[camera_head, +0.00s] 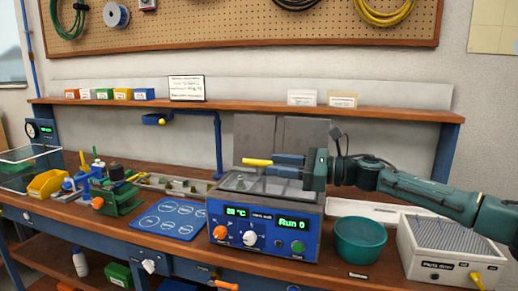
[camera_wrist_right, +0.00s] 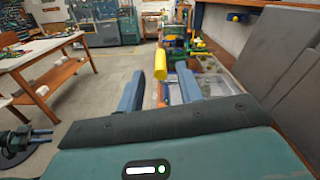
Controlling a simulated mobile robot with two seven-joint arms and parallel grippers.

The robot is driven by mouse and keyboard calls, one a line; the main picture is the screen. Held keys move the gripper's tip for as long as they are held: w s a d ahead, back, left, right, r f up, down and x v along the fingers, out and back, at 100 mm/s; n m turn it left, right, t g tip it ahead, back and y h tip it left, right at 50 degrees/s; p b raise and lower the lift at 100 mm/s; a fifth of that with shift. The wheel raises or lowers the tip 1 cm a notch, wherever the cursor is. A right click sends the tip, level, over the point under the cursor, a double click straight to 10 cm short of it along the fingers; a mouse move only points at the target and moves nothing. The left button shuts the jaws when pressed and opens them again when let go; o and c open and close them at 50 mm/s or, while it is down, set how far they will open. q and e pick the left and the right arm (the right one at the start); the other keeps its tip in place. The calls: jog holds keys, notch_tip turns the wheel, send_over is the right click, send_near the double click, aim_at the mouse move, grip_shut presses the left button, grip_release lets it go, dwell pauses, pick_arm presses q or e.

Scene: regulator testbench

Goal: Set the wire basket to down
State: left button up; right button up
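The blue bath unit (camera_head: 264,232) stands on the bench, with a display reading "Run 0", an orange knob, a white knob and a green button. A yellow handle (camera_head: 257,161) shows just above its open top; I take it for the wire basket's handle. The basket itself is mostly hidden, so its height is unclear. My right gripper (camera_head: 274,166) is above the bath, its blue fingers pointing left. In the wrist view the fingers (camera_wrist_right: 161,86) are apart, with the yellow handle (camera_wrist_right: 160,65) near the gap, beyond the tips. I see no grip on it.
A green bowl (camera_head: 360,240) and a white box with a grey ribbed top (camera_head: 452,251) stand right of the bath. A blue mat with white outlines (camera_head: 170,219) and a green fixture (camera_head: 118,190) are left. Grey panels (camera_head: 280,141) rise behind the bath.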

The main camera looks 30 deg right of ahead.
aim_at(259, 163)
jog(key=p+x, duration=0.1)
jog(key=x, duration=0.3)
jog(key=shift+w+a+r+p, duration=0.1)
jog(key=shift+r+p, duration=0.05)
jog(key=shift+p, duration=0.2)
jog(key=shift+w+a, duration=0.3)
jog(key=shift+w, duration=0.1)
pick_arm(q)
jog(key=shift+a+r+y, duration=0.35)
jog(key=shift+a+y, duration=0.05)
jog(key=shift+a, duration=0.25)
pick_arm(e)
jog(key=shift+f, duration=0.2)
pick_arm(q)
jog(key=shift+w, duration=0.1)
pick_arm(e)
jog(key=shift+c, duration=0.6)
pick_arm(q)
jog(key=shift+d+r, duration=0.15)
pick_arm(e)
grip_shut()
